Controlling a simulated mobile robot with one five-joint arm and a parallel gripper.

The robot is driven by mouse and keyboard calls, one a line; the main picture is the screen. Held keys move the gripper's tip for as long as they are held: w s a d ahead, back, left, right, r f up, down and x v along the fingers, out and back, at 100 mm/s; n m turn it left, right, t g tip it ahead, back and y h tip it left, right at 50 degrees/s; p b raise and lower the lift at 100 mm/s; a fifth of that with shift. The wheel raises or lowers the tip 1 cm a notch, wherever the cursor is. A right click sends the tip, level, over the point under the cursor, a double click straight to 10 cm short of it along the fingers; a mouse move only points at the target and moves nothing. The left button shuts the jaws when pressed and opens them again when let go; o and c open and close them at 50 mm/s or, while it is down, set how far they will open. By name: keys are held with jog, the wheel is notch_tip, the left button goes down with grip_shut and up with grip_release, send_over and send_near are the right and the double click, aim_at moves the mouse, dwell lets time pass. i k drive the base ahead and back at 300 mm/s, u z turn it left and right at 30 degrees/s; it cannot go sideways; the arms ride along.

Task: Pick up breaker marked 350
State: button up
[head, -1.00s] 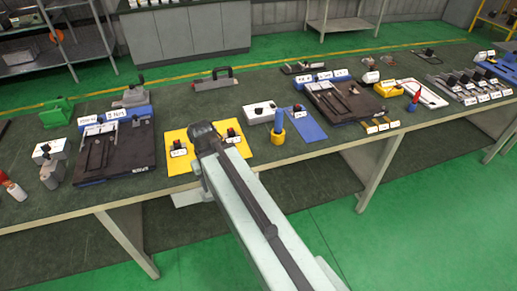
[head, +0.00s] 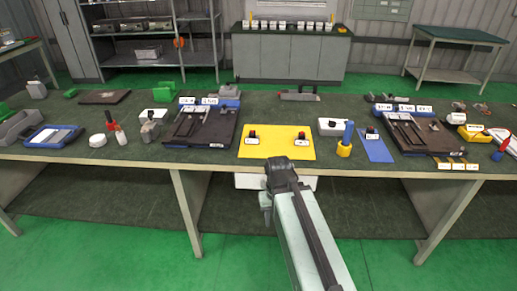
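Two small dark breakers with red parts and white label cards stand on a yellow mat (head: 276,152): a left breaker (head: 251,136) and a right breaker (head: 302,137). A third similar breaker (head: 371,134) stands on a blue mat (head: 378,152) to the right. The cards are too small to read, so I cannot tell which is marked 350. My arm reaches up from the bottom, and its dark joint ends just in front of the yellow mat at the table's near edge. My gripper itself does not show, and no breaker is seen held.
Dark fixture boards stand left (head: 222,128) and right (head: 440,135). A handled block (head: 299,96) lies behind.

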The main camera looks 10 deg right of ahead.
aim_at(252, 138)
jog(key=u, duration=0.2)
jog(key=i, duration=0.65)
jog(key=u, duration=0.55)
jog(key=i, duration=0.9)
jog(key=u, duration=0.55)
jog(key=k, duration=0.75)
jog(key=u, duration=0.2)
jog(key=i, duration=0.75)
jog(key=z, duration=0.1)
